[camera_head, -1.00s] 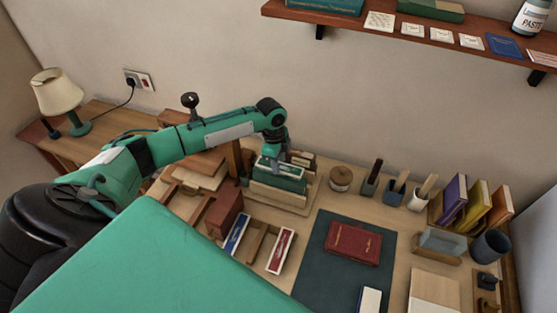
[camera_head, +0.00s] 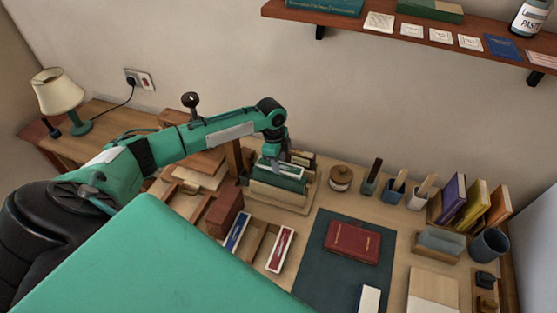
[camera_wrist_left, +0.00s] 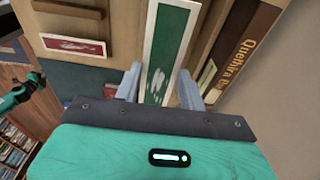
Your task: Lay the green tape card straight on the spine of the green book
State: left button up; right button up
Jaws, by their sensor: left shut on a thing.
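My left gripper (camera_head: 287,160) is over the book stand at the back of the desk, its fingers pointing down. In the left wrist view its two grey fingers (camera_wrist_left: 160,88) are shut on the green tape card (camera_wrist_left: 165,40), a long green strip with a white border and white marks. The green book (camera_head: 278,181) stands in the stand right under the gripper. The card is at or just above its top; I cannot tell whether they touch. The card's near end is hidden behind the gripper body. My right gripper is not in view.
A brown book with gold letters (camera_wrist_left: 245,50) stands close beside the card. A blue card (camera_head: 236,232) and a red card (camera_head: 280,250) lie in a tray in front. A red book (camera_head: 353,243) lies on a dark mat (camera_head: 318,270). A round lidded pot (camera_head: 340,178) stands right of the stand.

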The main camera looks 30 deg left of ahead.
pick_arm(q)
jog(key=shift+f+b, duration=0.7)
jog(key=shift+f, duration=1.1)
dwell(1.9)
jog(key=o, duration=1)
jog(key=shift+r, duration=0.15)
jog(key=shift+r+p, duration=3.4)
jog(key=shift+r, duration=0.05)
jog(key=shift+f, duration=0.15)
